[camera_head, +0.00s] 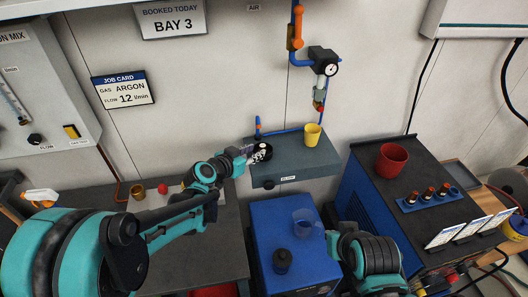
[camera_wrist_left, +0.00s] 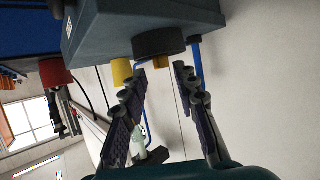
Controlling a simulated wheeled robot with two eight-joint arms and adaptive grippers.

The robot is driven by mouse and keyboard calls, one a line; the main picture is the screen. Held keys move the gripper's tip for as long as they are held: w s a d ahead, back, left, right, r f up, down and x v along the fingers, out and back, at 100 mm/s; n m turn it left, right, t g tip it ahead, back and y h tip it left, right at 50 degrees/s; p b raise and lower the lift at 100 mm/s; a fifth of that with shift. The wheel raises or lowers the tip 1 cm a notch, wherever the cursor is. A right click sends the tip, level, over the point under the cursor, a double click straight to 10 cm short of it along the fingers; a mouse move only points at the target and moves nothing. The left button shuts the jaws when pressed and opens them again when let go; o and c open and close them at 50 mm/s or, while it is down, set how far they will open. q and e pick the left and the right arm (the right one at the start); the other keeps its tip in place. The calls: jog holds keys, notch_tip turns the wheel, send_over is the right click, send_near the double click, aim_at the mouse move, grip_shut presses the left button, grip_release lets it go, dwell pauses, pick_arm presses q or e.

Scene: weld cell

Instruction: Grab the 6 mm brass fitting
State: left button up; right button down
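My left gripper (camera_head: 258,153) is at the left end of the grey-blue shelf box (camera_head: 310,155). In the left wrist view its two fingers (camera_wrist_left: 160,105) are spread with a gap between them. A round black piece (camera_wrist_left: 158,42) is at the box, beyond the fingertips. A small brass-yellow piece (camera_wrist_left: 161,62) shows against it, between the fingertips and apparently not gripped. It may be the brass fitting; its size cannot be read. In the head view the gripper hides it. My right arm shows at lower right, but its fingers do not.
A yellow cup (camera_head: 312,134) stands on the shelf box, with a blue pipe behind. A red pot (camera_head: 391,159) stands right.

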aim_at(262, 147)
pick_arm(q)
jog(key=x, duration=0.2)
jog(key=b+x, duration=0.1)
jog(key=x, duration=0.1)
jog(key=shift+w+d+r, duration=0.1)
jog(key=shift+w+d, duration=0.1)
jog(key=shift+w, duration=0.15)
jog(key=shift+s+r, duration=0.1)
grip_shut()
jog(key=shift+a, duration=0.1)
